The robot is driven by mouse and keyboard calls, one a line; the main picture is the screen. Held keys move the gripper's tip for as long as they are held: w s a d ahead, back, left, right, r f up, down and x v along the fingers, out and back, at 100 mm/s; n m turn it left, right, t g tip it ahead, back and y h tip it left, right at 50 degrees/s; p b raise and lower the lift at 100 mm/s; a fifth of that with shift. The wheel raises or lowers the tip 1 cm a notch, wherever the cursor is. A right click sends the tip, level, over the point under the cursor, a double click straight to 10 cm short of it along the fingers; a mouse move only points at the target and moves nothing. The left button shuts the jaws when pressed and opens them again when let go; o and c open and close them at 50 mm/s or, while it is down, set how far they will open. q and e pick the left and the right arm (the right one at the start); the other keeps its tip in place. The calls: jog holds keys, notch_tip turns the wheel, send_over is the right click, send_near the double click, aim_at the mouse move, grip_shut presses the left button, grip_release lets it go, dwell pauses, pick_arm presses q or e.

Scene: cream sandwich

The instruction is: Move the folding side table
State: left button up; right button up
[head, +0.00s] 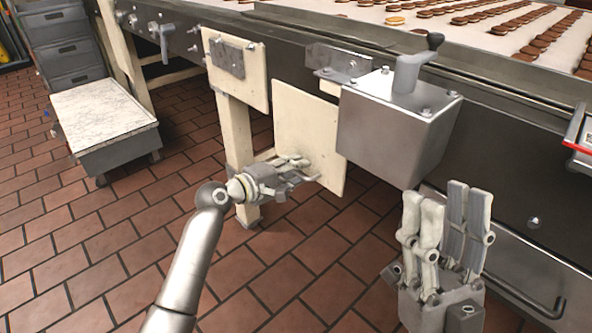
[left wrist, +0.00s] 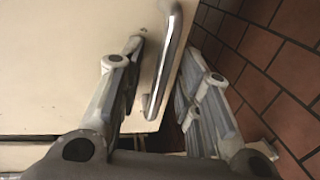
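The folding side table appears to be the cream panel (head: 312,120) hanging upright against the side of the long machine, below its top edge. In the left wrist view the panel (left wrist: 60,70) fills the left, with a curved metal handle (left wrist: 167,60) near its edge. My left gripper (head: 298,168) is at the lower front of the panel. Its fingers are apart, and the handle shows between them; I cannot tell whether they touch it. My right gripper (head: 447,200) points up at the lower right, with its fingers apart and empty.
A metal box with a lever (head: 395,120) juts out right of the panel. A cream leg (head: 236,145) stands to its left. The conveyor (head: 440,28) above carries cookies. A low marble-topped cart (head: 103,112) stands at left. The tiled floor (head: 130,250) is clear.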

pick_arm(q)
grip_shut()
dwell(0.3)
